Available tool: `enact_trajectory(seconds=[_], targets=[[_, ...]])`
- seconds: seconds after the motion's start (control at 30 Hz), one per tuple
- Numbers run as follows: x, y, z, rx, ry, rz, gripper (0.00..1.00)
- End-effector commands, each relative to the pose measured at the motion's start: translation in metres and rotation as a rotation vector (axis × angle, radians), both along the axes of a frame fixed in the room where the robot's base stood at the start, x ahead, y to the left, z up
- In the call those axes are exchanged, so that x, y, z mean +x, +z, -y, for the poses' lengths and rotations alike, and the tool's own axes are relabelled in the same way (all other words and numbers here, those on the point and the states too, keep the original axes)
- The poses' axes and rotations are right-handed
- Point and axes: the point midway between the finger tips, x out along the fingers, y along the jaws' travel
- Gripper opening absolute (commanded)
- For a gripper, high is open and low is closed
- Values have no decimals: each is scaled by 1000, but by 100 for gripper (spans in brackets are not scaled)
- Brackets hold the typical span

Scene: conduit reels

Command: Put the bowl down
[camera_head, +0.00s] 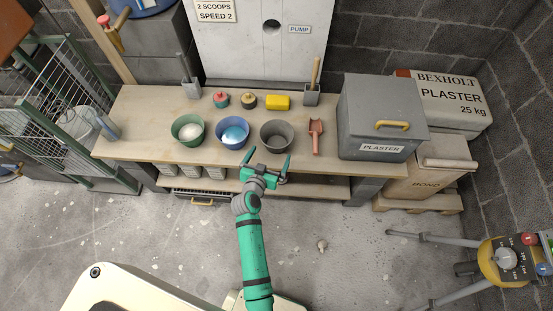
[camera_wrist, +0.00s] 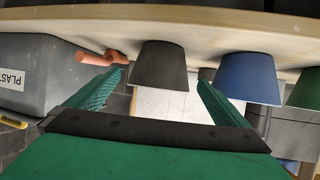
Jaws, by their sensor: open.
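Three bowls stand upright in a row on the wooden bench (camera_head: 355,160). The green bowl (camera_head: 188,139) holds white powder, the blue bowl (camera_head: 232,143) holds something light blue, and the dark grey bowl (camera_head: 277,147) looks empty. My gripper (camera_head: 269,157) is open and empty at the bench's front edge, just in front of the grey bowl. In the wrist view, which is upside down, the grey bowl (camera_wrist: 160,66) lies ahead between my spread fingers (camera_wrist: 162,82), apart from them. The blue bowl (camera_wrist: 249,78) is beside it, with part of the green bowl (camera_wrist: 305,90) at the edge.
A red scoop (camera_head: 316,135) lies right of the grey bowl, beside the grey plaster bin (camera_head: 372,118).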

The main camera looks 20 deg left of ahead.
Motion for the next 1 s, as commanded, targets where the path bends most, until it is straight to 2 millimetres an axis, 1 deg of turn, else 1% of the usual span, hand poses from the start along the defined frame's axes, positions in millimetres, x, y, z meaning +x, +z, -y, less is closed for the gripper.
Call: enact_trajectory(seconds=[0.13, 0.2, 0.27, 0.33, 0.37, 0.47, 0.5, 0.57, 0.6, 0.67, 0.8, 0.87, 1.0], targets=[[-2, 1, 3, 0, -5, 0, 100], [-4, 0, 8, 2, -8, -2, 100], [-12, -4, 15, 4, -7, -7, 100], [-27, -9, 26, 7, 2, -16, 100], [-35, -11, 32, 10, 6, -20, 100], [-69, -16, 52, 22, 24, -28, 100], [-84, -16, 60, 27, 31, -28, 100], [-105, -15, 71, 34, 40, -27, 100], [-119, -12, 79, 39, 43, -25, 100], [-140, -7, 89, 45, 48, -19, 100], [-186, 12, 112, 57, 52, 5, 100], [-206, 22, 122, 60, 49, 17, 100], [-247, 53, 142, 61, 36, 54, 100]])
